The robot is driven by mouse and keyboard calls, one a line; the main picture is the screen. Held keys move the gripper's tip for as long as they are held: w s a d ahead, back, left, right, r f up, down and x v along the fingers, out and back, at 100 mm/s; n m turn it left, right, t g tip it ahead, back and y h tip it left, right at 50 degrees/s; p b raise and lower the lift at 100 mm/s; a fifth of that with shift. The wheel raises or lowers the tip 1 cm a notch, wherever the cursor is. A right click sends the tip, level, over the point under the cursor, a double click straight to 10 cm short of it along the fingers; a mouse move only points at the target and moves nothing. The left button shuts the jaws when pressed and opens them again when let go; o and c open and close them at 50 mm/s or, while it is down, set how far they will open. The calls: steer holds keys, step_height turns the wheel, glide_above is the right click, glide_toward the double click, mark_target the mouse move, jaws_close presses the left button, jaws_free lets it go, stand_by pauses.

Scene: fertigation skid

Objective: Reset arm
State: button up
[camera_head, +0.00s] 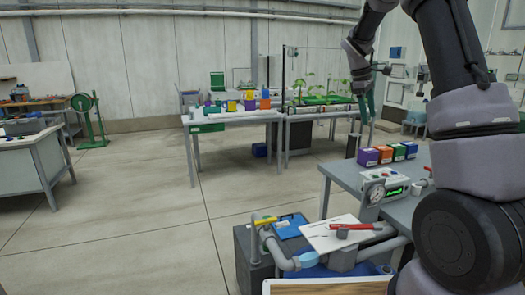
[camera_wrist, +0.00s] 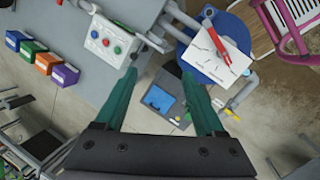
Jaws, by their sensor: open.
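My gripper (camera_wrist: 159,76) is open and empty in the wrist view, its two green fingers spread apart. In the head view my gripper (camera_head: 364,106) hangs in the air at the upper right, pointing down. The wrist view looks down past the fingers to a blue item (camera_wrist: 158,98) on a dark box. My arm comes in from the right side of the head view and hides part of the bench there.
The grey bench (camera_head: 345,172) bears several coloured boxes (camera_head: 388,153) and a control panel with a gauge (camera_head: 376,193). A plant table (camera_head: 320,110) stands behind. The floor at left is open.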

steer(key=s+a+r+m+t+y, duration=0.25)
steer(key=s+r, duration=0.25)
steer(key=s, duration=0.3)
steer(key=s+a+r+m+t+y, duration=0.1)
steer(key=s+a+r+m, duration=0.3)
steer(key=s, duration=0.4)
steer(key=s+a+m+t+y, duration=0.1)
steer(key=s+a+m, duration=0.1)
steer(key=s, duration=0.6)
steer(key=s+a+r+m+t+y, duration=0.1)
steer(key=s+a+m+t, duration=0.1)
steer(key=s, duration=0.7)
steer(key=a+m, duration=0.1)
steer(key=m, duration=0.1)
steer(key=shift+a+m, duration=0.15)
steer(key=shift+m, duration=0.2)
